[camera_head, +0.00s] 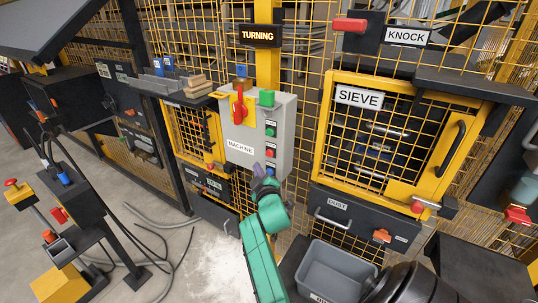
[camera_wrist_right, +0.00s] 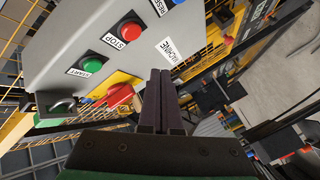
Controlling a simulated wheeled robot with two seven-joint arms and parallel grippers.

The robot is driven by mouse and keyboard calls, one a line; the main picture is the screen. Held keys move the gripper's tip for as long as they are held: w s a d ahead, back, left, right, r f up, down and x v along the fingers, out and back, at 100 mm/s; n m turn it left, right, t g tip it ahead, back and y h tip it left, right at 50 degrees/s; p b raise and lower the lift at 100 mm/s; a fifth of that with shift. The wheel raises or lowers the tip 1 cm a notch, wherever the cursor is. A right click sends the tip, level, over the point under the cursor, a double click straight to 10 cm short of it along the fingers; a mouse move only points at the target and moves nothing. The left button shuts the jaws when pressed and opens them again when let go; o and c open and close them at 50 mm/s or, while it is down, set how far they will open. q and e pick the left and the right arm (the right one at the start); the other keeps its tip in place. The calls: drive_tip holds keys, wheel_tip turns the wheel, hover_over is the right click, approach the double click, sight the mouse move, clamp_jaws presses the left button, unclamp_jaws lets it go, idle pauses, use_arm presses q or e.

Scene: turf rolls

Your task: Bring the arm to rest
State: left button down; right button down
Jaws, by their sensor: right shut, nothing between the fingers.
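My right arm is green and reaches up from the bottom of the head view. Its dark gripper (camera_head: 260,173) is in front of the lower part of the grey control box (camera_head: 250,165) marked MACHINE. In the right wrist view the two fingers (camera_wrist_right: 159,85) lie side by side, shut and empty. The box (camera_wrist_right: 75,40) fills the upper left there, with a red STOP button (camera_wrist_right: 129,30) and a green START button (camera_wrist_right: 92,65). Whether the fingertips touch the box, I cannot tell. My left gripper is not in view.
A yellow SIEVE door (camera_head: 325,130) in the mesh fence stands right of the box, above a dark DUST drawer (camera_head: 350,215). A grey bin (camera_head: 335,270) is below. A black stand (camera_head: 80,200) and cables (camera_head: 160,235) are at left. Open floor (camera_head: 205,270) lies left of my arm.

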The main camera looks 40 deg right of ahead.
idle(0.7)
drive_tip(key=s+a+f+g+y, duration=0.2)
drive_tip(key=s+a+f, duration=0.15)
drive_tip(key=f, duration=0.75)
drive_tip(key=s+a+f+g+y, duration=0.2)
drive_tip(key=a+f, duration=0.3)
drive_tip(key=f, duration=0.5)
drive_tip(key=s+a+f+g+y, duration=0.25)
drive_tip(key=a+f, duration=0.25)
drive_tip(key=f, duration=0.6)
drive_tip(key=s+a+f+g+y, duration=0.1)
drive_tip(key=s+f+g, duration=0.1)
drive_tip(key=s+f, duration=0.65)
drive_tip(key=s+a+f+g, duration=0.1)
drive_tip(key=s+f+g, duration=0.1)
drive_tip(key=s+f, duration=0.65)
drive_tip(key=s+d+f+m+g, duration=0.1)
drive_tip(key=s+g, duration=0.3)
drive_tip(key=s, duration=1.5)
drive_tip(key=shift+s+f+m, duration=0.2)
drive_tip(key=shift+f+m, duration=0.3)
drive_tip(key=shift+f, duration=0.35)
